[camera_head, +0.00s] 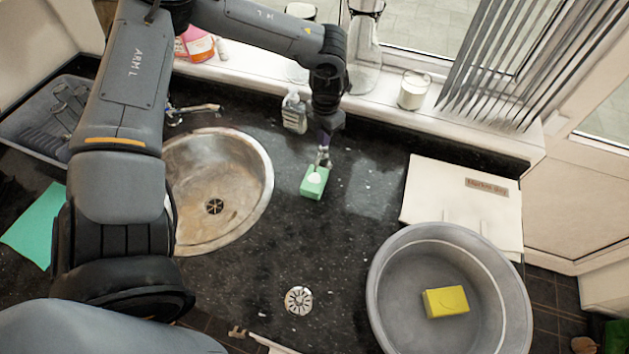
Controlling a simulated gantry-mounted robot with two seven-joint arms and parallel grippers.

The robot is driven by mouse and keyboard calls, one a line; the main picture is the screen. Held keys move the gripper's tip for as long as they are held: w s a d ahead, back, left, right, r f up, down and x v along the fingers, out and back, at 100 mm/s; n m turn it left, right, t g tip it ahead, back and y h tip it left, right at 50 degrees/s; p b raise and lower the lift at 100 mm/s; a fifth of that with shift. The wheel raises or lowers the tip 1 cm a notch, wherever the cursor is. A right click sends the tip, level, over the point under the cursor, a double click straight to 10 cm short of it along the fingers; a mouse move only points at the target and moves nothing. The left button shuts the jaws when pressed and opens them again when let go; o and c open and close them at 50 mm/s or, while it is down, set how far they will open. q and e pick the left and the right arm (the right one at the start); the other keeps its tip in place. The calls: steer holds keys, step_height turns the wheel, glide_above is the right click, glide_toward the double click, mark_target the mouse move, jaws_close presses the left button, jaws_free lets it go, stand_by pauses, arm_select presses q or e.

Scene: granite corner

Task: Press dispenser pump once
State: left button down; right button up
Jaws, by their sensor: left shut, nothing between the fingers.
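A small green block-shaped item (313,187) with a white patch on its top stands on the black granite counter, right of the sink. My left gripper (322,160) points down just at the back edge of this green item, its fingers shut and empty. I cannot tell whether the fingers touch it. A clear bottle (294,114) with a pale top, which looks like a pump bottle, stands behind it by the window sill, just left of my left wrist. Which of the two is the dispenser is not clear. My right gripper is out of view.
A round steel sink (245,215) lies at left. A grey basin (385,265) holding a yellow block (446,302) stands at front right, near a white board (435,190). A white canister (413,90) and glassware line the sill. The counter's middle is mostly clear.

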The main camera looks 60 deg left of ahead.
arm_select(q)
steer(key=shift+r, duration=0.15)
step_height(320, 180, up, 6)
steer(key=p, duration=0.3)
stand_by(0.5)
steer(key=shift+s, duration=0.1)
